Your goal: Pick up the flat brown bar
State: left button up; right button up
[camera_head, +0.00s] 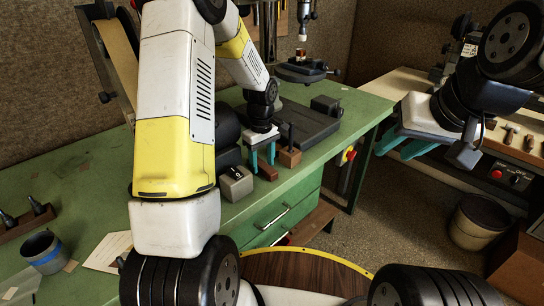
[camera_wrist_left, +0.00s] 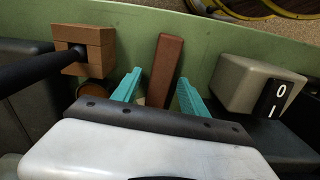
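The flat brown bar (camera_head: 267,172) lies on the green bench in the head view, just below my left gripper (camera_head: 263,157). In the left wrist view the bar (camera_wrist_left: 165,68) runs away from the gripper, between the two teal fingers of my left gripper (camera_wrist_left: 158,92). A gap shows between the bar and each finger, so the gripper is open and not holding it. The bar's near end is hidden behind the gripper body. My right gripper (camera_head: 404,147) is open and empty, in the air right of the bench.
A grey switch box (camera_wrist_left: 255,82) stands right of the bar in the wrist view. A brown wooden block (camera_wrist_left: 90,50) with a black handle is on the left. The green bench edge is close beyond the bar. A bin (camera_head: 478,222) stands on the floor at right.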

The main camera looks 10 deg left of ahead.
pick_arm(q)
grip_shut()
jog(key=shift+r, duration=0.1)
